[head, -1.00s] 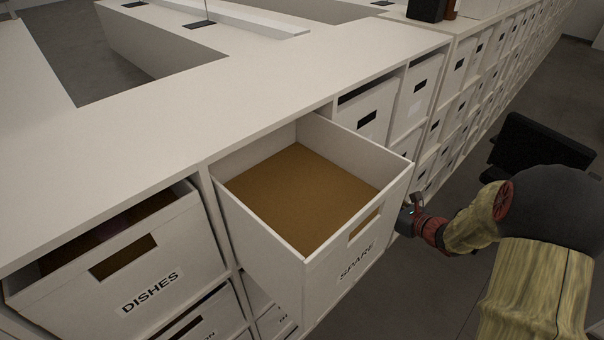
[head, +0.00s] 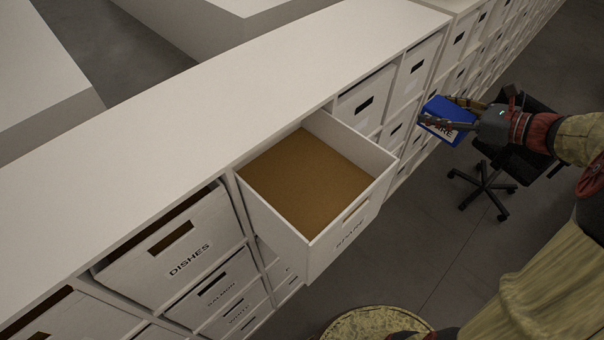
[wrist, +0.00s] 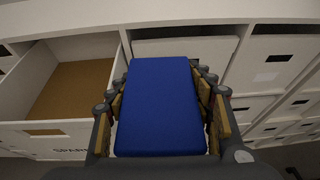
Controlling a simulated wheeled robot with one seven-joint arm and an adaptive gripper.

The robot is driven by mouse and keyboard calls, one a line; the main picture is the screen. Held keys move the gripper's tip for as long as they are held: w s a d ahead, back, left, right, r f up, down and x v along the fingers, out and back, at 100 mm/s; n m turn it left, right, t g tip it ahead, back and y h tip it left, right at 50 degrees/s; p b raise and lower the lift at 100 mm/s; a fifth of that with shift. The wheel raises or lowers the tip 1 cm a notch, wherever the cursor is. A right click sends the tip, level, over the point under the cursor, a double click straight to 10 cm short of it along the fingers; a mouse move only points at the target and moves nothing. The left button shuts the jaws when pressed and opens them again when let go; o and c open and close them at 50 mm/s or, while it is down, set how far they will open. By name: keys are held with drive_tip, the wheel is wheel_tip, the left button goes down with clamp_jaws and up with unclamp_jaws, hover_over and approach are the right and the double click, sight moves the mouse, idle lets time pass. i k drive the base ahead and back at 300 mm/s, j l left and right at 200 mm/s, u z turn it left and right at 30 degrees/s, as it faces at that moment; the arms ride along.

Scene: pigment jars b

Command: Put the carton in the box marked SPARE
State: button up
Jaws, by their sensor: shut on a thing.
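The carton (head: 446,117) is blue with a white label that has dark lettering. My gripper (head: 455,121) is shut on it and holds it in the air to the right of the open box. In the wrist view the carton's plain blue face (wrist: 160,105) fills the space between the fingers. The box marked SPARE (head: 330,250) is a white drawer pulled out of the shelf. Its brown floor (head: 305,180) looks bare. In the wrist view this box (wrist: 35,140) is at the left, apart from the carton.
The box marked DISHES (head: 195,255) is partly pulled out left of SPARE. The long white counter top (head: 210,110) is clear. More closed boxes line the shelf to the right. A black office chair (head: 490,180) stands on the floor behind my gripper.

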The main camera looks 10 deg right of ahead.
sight(296, 164)
drive_tip(key=j, duration=0.7)
drive_tip(key=i+j, duration=0.1)
drive_tip(key=j, duration=0.65)
